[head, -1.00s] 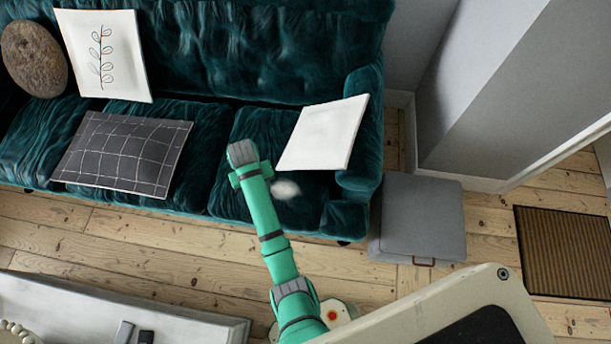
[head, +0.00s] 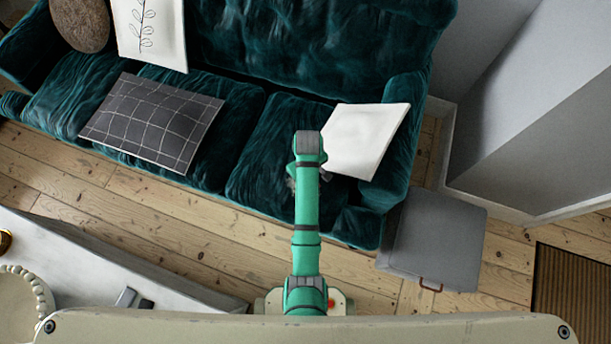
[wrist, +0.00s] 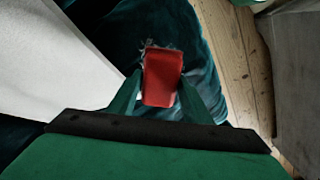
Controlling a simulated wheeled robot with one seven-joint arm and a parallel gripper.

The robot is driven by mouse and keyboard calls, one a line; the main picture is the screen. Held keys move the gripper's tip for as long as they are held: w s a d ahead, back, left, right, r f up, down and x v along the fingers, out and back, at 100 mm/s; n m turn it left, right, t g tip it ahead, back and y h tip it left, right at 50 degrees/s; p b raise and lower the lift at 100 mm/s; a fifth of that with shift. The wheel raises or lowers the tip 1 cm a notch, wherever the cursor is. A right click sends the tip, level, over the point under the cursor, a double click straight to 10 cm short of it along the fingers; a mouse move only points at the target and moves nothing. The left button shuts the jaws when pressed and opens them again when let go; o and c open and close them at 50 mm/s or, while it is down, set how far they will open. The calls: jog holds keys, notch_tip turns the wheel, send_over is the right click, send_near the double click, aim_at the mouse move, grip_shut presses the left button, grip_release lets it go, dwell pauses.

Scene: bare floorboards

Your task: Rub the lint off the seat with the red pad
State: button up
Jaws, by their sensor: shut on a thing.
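The seat is the dark teal velvet cushion (head: 257,150) at the right end of the sofa; it also shows in the wrist view (wrist: 204,55). My gripper (wrist: 161,84) is shut on the red pad (wrist: 163,74), one finger on each side, over the seat. Pale grey, wispy lint (wrist: 150,44) shows around the pad's far edge, and the pad covers part of it. In the head view my arm hides the pad and most of the lint; a small greyish bit shows left of the arm. I cannot tell whether the pad touches the seat.
A white cushion (head: 362,138) lies just right of my arm and fills the left of the wrist view. A dark checked cushion (head: 152,122) lies further left. A grey box stool (head: 436,238) stands right of the sofa. A pale table (head: 120,262) stands at the lower left.

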jog(key=s+f+n, duration=0.1)
jog(key=n, duration=0.1)
jog(key=s+f+n, duration=0.1)
jog(key=s+n, duration=0.1)
jog(key=shift+d, duration=0.15)
jog(key=s+n, duration=0.1)
jog(key=f+n, duration=0.1)
jog(key=n, duration=0.1)
jog(key=shift+s+a, duration=0.2)
jog(key=shift+s, duration=0.15)
jog(key=shift+f, duration=1.9)
jog(key=shift+d+f, duration=0.1)
jog(key=shift+f, duration=1.05)
jog(key=shift+w+f, duration=0.1)
jog(key=shift+f, duration=0.55)
jog(key=shift+f, duration=0.35)
jog(key=shift+w+d+r, duration=0.1)
jog(key=shift+w+d, duration=0.15)
jog(key=shift+w, duration=0.6)
jog(key=shift+w+d, duration=0.25)
jog(key=shift+w, duration=0.55)
jog(key=shift+w+d, duration=0.25)
jog(key=shift+w, duration=0.65)
jog(key=shift+w+d, duration=0.25)
jog(key=shift+w, duration=0.6)
